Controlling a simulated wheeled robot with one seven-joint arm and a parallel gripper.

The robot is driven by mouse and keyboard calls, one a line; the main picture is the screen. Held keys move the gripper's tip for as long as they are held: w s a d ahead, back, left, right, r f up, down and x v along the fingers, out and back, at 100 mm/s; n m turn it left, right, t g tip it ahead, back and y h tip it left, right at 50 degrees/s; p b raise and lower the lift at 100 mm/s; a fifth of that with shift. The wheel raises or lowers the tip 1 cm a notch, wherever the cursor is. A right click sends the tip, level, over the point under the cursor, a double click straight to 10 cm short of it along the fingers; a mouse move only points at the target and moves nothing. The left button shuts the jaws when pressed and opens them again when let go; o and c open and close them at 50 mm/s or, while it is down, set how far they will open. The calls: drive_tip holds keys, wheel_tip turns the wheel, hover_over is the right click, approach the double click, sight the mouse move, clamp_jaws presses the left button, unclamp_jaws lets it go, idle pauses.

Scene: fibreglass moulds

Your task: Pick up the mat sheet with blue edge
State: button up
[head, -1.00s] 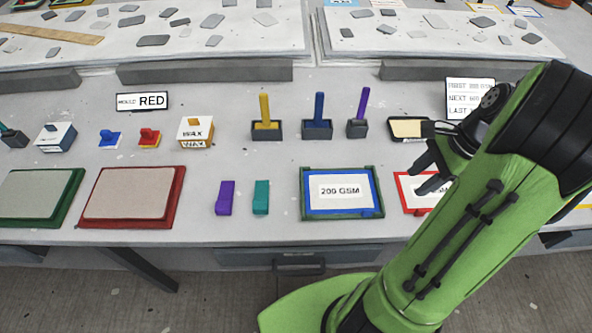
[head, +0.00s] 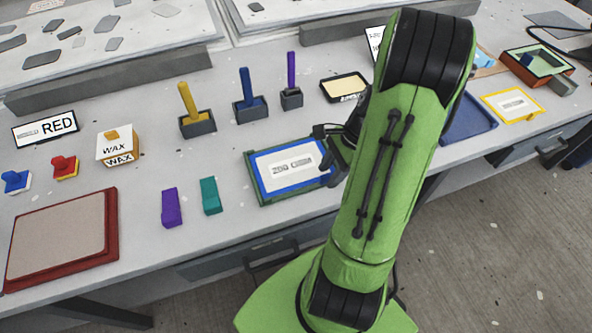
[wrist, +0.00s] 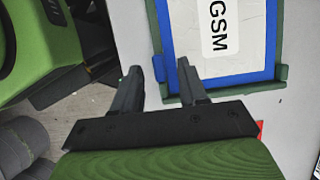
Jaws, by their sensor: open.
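The mat sheet with blue edge (head: 290,166) lies flat in a green tray (head: 262,201), its white face printed with "200 GSM". It also shows at the top of the wrist view (wrist: 207,40). My gripper (head: 331,170) is at the sheet's right end in the head view, partly hidden by my arm. In the wrist view my gripper (wrist: 160,66) is open, with nothing held. One finger overlaps the blue border near a tray corner; the other appears just outside the tray rim. Contact cannot be told.
Purple (head: 171,207) and teal (head: 210,196) blocks stand left of the tray. Behind it are holders with yellow (head: 189,103), blue (head: 247,90) and purple (head: 291,72) handles. A yellow-edged sheet (head: 513,105) lies at right. The table's front edge is close.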

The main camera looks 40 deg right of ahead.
drive_tip(key=shift+a+f, duration=0.15)
drive_tip(key=shift+f, duration=0.25)
drive_tip(key=shift+r, duration=0.1)
clamp_jaws()
wheel_tip(320, 180, up, 10)
drive_tip(key=p, duration=0.4)
